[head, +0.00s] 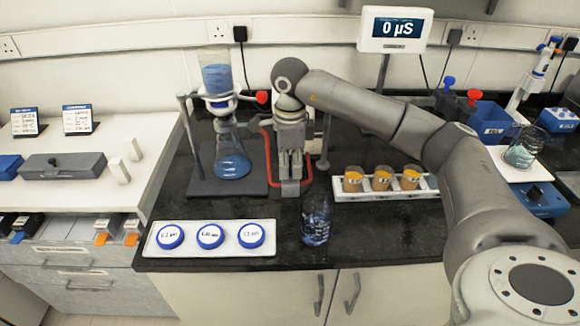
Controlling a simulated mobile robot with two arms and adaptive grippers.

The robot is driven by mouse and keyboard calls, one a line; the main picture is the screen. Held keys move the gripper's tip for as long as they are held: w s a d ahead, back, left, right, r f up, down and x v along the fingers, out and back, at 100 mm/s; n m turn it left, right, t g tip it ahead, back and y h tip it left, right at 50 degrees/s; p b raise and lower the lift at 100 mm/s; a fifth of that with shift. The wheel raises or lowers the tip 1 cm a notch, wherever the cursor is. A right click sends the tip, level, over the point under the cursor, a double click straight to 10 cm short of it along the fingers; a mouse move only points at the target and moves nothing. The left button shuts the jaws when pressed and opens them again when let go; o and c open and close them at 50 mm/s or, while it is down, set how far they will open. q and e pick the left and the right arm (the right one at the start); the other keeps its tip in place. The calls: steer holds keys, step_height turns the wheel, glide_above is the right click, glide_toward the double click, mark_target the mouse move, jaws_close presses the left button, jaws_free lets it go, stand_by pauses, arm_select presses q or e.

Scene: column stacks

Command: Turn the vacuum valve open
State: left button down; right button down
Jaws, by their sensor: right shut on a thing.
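The vacuum valve is mostly hidden by my right gripper (290,178), which points down and is shut on it. Only a small grey block (290,190) shows below the fingertips, with red tubing (268,150) running to it. How far the valve is turned cannot be seen. Left of the gripper, a filter flask (232,160) with blue liquid stands on a dark base, under a funnel (217,78) that also holds blue liquid. My left gripper is not in view.
A glass bottle (316,220) stands in front of my gripper. A white tray with blue-lidded jars (210,236) lies at the front left. A white rack with orange-filled cups (382,178) is to the right. A meter (395,29) reads 0 µS.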

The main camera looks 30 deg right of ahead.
steer(key=shift+r, duration=0.15)
steer(key=c, duration=1.5)
jaws_free()
